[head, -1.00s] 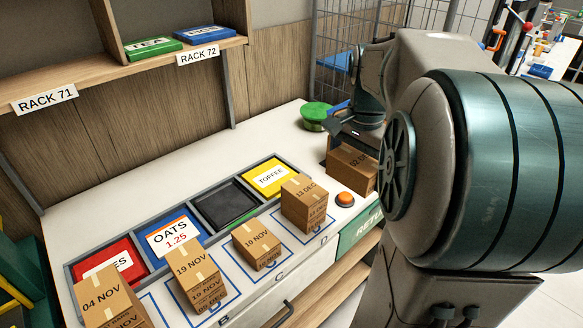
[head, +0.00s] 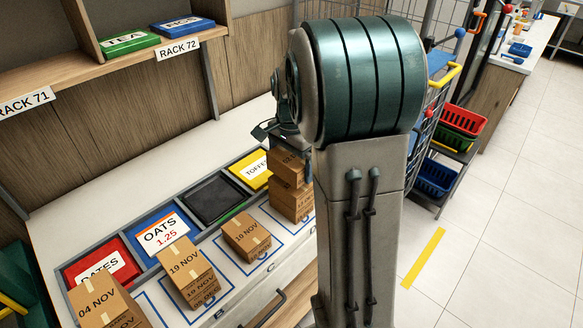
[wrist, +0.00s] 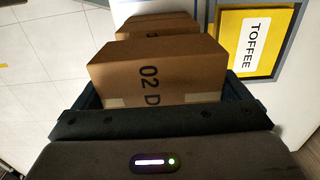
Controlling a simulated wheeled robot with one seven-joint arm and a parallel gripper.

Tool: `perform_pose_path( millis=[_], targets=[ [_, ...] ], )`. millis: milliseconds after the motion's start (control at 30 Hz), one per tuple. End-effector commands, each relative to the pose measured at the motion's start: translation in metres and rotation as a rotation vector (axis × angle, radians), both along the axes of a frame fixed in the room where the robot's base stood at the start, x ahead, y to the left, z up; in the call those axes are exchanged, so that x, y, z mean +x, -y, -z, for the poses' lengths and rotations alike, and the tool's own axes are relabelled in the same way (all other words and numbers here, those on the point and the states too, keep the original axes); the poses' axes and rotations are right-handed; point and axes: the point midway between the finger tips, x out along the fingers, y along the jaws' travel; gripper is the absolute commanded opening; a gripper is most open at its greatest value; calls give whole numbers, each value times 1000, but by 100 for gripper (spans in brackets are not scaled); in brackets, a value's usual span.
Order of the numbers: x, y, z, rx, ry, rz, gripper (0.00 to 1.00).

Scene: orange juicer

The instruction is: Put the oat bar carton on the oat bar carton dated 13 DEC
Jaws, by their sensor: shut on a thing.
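My gripper (head: 284,143) is shut on a brown carton (head: 287,166), whose wrist-view face reads "02 D" (wrist: 152,78), the rest cut off. In the head view the held carton is over the carton stack (head: 291,203) in front of the yellow TOFFEE bin. That stack showed 13 DEC on top earlier; its date is hidden now. I cannot tell whether the held carton touches the stack. In the wrist view another carton (wrist: 160,22) shows just beyond the held one. My arm hides the right side of the stack in the head view.
Single 19 NOV carton (head: 246,236), a 19 NOV stack (head: 187,273) and 04 NOV cartons (head: 103,303) stand left along the counter. Behind them are the TOFFEE bin (head: 250,170), a dark bin (head: 212,198), OATS bin (head: 163,234) and DATES bin (head: 102,268). A shelf (head: 180,50) overhangs the back.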

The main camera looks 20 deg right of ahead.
Motion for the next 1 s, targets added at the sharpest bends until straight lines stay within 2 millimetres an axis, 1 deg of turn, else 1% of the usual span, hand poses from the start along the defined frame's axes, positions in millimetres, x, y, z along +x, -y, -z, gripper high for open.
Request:
perform_pose_path(
  millis=[33,100,200,467,567,600,633,867,1000],
  targets=[
    [-2,0,8,1,-7,1,67],
    [-1,0,18,1,-5,0,67],
    [-1,0,26,1,-4,0,67],
    [-1,0,28,0,-1,-1,67],
    [-1,0,31,0,-1,-1,67],
    [-1,0,32,1,-1,-1,98],
    [-1,0,31,0,-1,-1,100],
    [-1,0,29,1,-1,-1,100],
    [0,0,19,0,1,-1,100]
  ],
)
